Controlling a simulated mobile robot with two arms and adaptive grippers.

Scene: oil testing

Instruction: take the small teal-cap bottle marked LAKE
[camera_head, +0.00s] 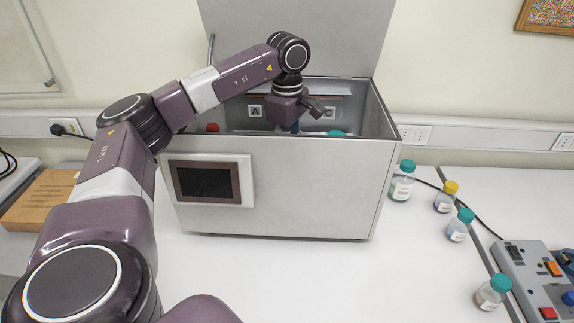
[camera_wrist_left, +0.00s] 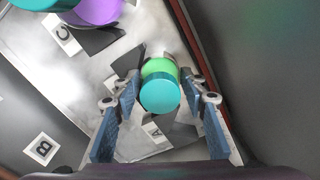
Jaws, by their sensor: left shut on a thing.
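My left gripper (camera_wrist_left: 160,84) reaches down inside the open grey box and is shut on a teal-capped bottle (camera_wrist_left: 160,96), seen from above with green below the cap. In the head view the gripper (camera_head: 294,127) is partly hidden by the box's front wall. Outside on the table, small teal-cap bottles stand upright: one by the box's right side (camera_head: 402,183), one further right (camera_head: 460,226) and one near the front (camera_head: 492,293). Their labels are too small to read, so I cannot tell which is marked LAKE. My right gripper is not in view.
The grey box (camera_head: 280,200) has its lid (camera_head: 300,35) raised. Inside are letter marks A (camera_wrist_left: 154,132), B (camera_wrist_left: 41,149) and C (camera_wrist_left: 63,38), and a purple bottle (camera_wrist_left: 97,8). A yellow-cap bottle (camera_head: 446,197) and a power strip (camera_head: 535,280) are at right. The front table is clear.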

